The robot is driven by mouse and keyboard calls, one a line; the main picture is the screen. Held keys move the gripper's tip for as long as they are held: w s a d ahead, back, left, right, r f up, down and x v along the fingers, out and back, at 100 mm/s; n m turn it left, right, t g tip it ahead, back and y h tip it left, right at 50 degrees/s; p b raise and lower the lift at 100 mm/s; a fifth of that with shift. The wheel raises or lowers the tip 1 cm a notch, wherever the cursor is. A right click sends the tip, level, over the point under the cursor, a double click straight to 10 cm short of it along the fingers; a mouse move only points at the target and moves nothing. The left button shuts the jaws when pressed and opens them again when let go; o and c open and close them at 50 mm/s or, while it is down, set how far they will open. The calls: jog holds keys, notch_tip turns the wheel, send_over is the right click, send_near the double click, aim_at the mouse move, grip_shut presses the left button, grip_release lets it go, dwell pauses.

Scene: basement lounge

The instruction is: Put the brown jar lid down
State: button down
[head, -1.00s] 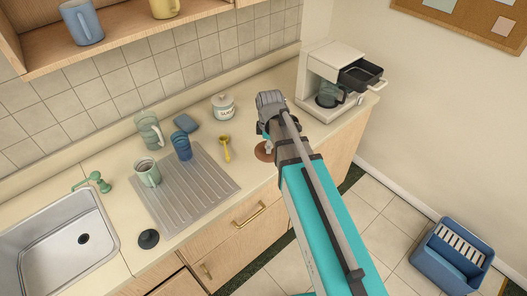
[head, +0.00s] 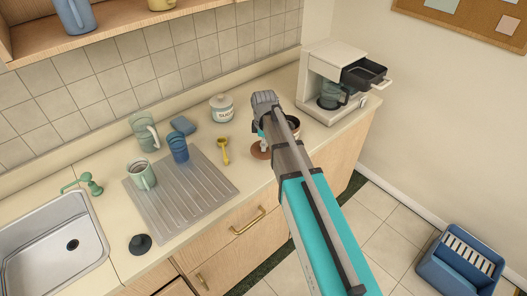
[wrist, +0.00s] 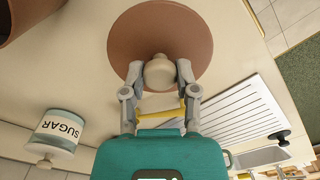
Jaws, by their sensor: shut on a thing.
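The brown jar lid (wrist: 187,22) is a round disc with a cream knob (wrist: 159,73), seen close up in the wrist view. My gripper (wrist: 159,75) is shut on the knob, one finger on each side. In the head view the lid (head: 261,152) shows in part at the left of my arm, near the counter's front edge. Whether it touches the counter cannot be told. A dark-mouthed round jar (head: 293,122) is partly hidden behind my arm; a brown rounded thing (wrist: 18,18) fills a corner of the wrist view.
A draining board (head: 190,198) holds cups, beside the sink (head: 50,245). Some bare counter (head: 245,168) surrounds the lid.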

jog(key=shift+f, duration=0.1)
jog(key=shift+w+f+b, duration=0.35)
jog(key=shift+f+b, duration=0.1)
jog(key=shift+b, duration=0.1)
jog(key=shift+f+b, duration=1.45)
jog(key=shift+f+b, duration=0.3)
jog(key=shift+f, duration=0.05)
jog(key=shift+c, duration=1.8)
grip_release()
jog(key=shift+r, duration=0.2)
notch_tip(320, 180, up, 12)
jog(key=p, duration=1.2)
jog(key=shift+r+p, duration=0.15)
jog(key=shift+p, duration=0.2)
